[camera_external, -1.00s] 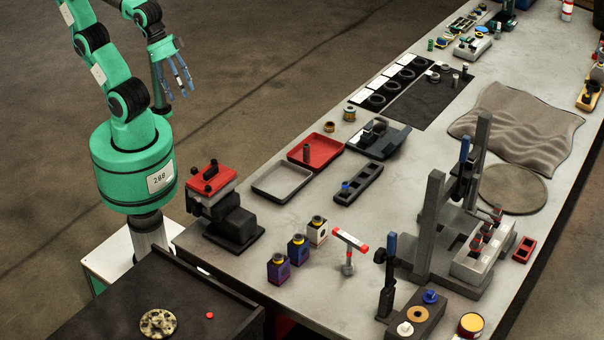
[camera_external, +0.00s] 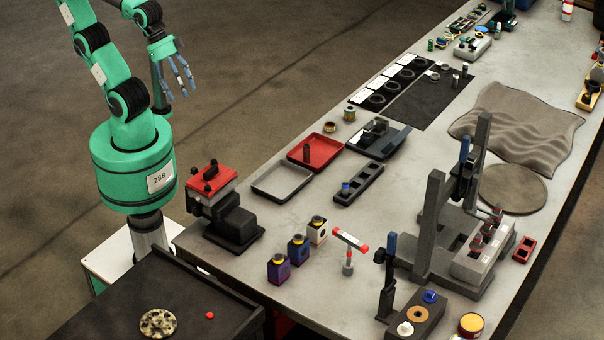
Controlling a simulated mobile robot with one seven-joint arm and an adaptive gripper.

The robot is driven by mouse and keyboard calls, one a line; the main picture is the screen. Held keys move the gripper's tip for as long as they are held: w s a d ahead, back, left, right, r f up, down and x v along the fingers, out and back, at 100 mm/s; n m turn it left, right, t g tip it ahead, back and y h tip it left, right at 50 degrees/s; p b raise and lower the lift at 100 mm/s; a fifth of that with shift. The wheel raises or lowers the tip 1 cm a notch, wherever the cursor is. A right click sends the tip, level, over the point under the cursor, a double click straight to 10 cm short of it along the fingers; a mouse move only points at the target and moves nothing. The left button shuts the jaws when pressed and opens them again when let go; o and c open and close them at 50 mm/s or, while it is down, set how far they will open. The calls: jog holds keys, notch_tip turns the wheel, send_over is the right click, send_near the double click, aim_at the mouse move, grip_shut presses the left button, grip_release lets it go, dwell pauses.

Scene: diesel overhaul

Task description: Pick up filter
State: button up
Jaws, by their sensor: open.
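My gripper (camera_external: 179,90) hangs in the air over the floor at the upper left, to the left of the long workbench. Its blue-grey fingers are spread open and empty, well apart from everything on the bench. I cannot tell for sure which thing is the filter. One small dark cylinder (camera_external: 306,153) stands in the red tray (camera_external: 324,146). A short can with a yellow top (camera_external: 471,322) stands at the bench's near right edge.
The grey workbench (camera_external: 300,212) carries a grey tray (camera_external: 281,181), a red-topped machine (camera_external: 210,181) at its left edge, several small bottles (camera_external: 299,248) and a tall press frame (camera_external: 432,225). A dark cart (camera_external: 110,300) stands at lower left. Floor around my gripper is clear.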

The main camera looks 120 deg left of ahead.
jog(key=w+a+r+g+y+p, duration=0.1)
jog(key=w+a+r+p, duration=0.15)
jog(key=w+a, duration=0.45)
jog(key=w+a+r+g+p, duration=0.1)
jog(key=w+a+r, duration=0.4)
jog(key=w, duration=0.5)
jog(key=w+a+f+m+g+p, duration=0.1)
jog(key=w+a+f+p, duration=0.3)
jog(key=a, duration=0.6)
jog(key=w+a+f, duration=0.1)
jog(key=w+a, duration=0.6)
jog(key=a, duration=0.2)
jog(key=m+g+h+p, duration=0.1)
jog(key=g+p, duration=0.2)
jog(key=p, duration=0.3)
send_over(350, 108)
notch_tip(350, 108, down, 28)
jog(key=shift+f, duration=4.35)
